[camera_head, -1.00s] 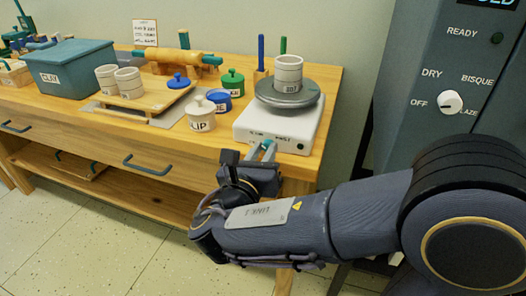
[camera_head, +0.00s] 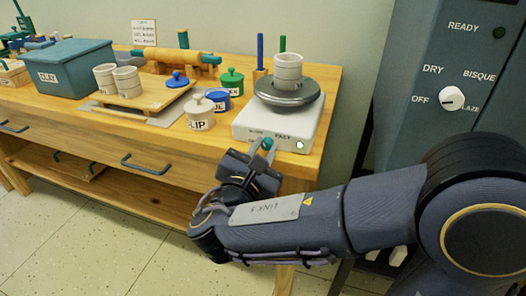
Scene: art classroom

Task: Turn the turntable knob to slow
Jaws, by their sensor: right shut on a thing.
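The turntable has a white square base (camera_head: 248,127) and a grey round wheel (camera_head: 288,97). It stands near the right end of the wooden table. Its front face carries small labels, one reading FAST and a blurred one to its left. A small teal knob (camera_head: 267,143) is on the front face under these labels, partly hidden by my fingers. My right gripper (camera_head: 263,148) is shut on the knob from the front. The knob's pointing direction cannot be made out. My left gripper is out of view.
A pale cup (camera_head: 288,68) stands on the wheel. Lidded jars, white (camera_head: 200,116), blue (camera_head: 217,99) and green (camera_head: 232,82), stand left of the turntable. A grey cabinet panel with a white dial (camera_head: 452,98) rises on the right, close to my arm.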

